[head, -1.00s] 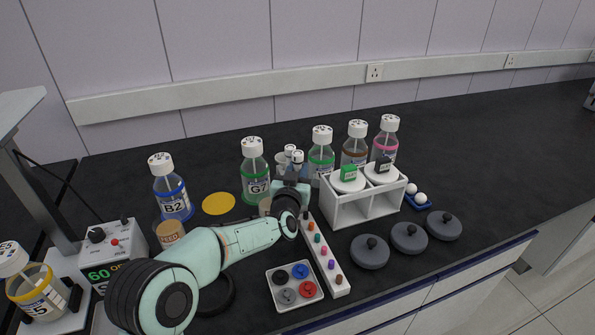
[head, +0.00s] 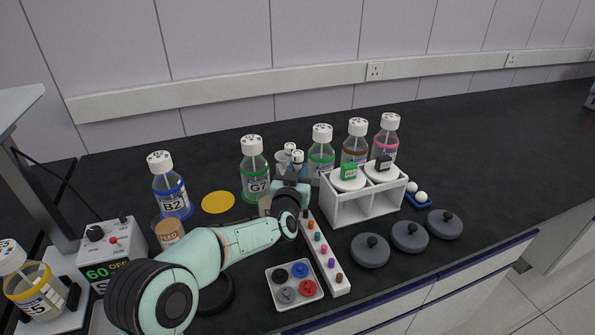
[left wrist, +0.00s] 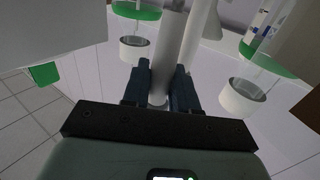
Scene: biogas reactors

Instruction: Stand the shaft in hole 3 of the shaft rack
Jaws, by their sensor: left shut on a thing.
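My left gripper (head: 292,180) is shut on a pale, slim cylinder, which I take to be the shaft (left wrist: 158,92); it lies between the dark fingers in the left wrist view. A second pale cylinder (left wrist: 196,40) is close behind it there. In the head view small white tops (head: 297,156) show just beyond the gripper, and the gripper and wrist hide what is below them. I cannot make out the shaft rack or its hole 3 for certain, nor whether the shaft's lower end is in a hole. My right gripper is not in view.
Green-ringed bottle G7 (head: 254,172) stands left of the gripper, another green-ringed bottle (head: 321,152) right of it. A white stand (head: 364,207) is at right. A white strip with coloured knobs (head: 341,289) and a tray of discs (head: 286,305) are in front.

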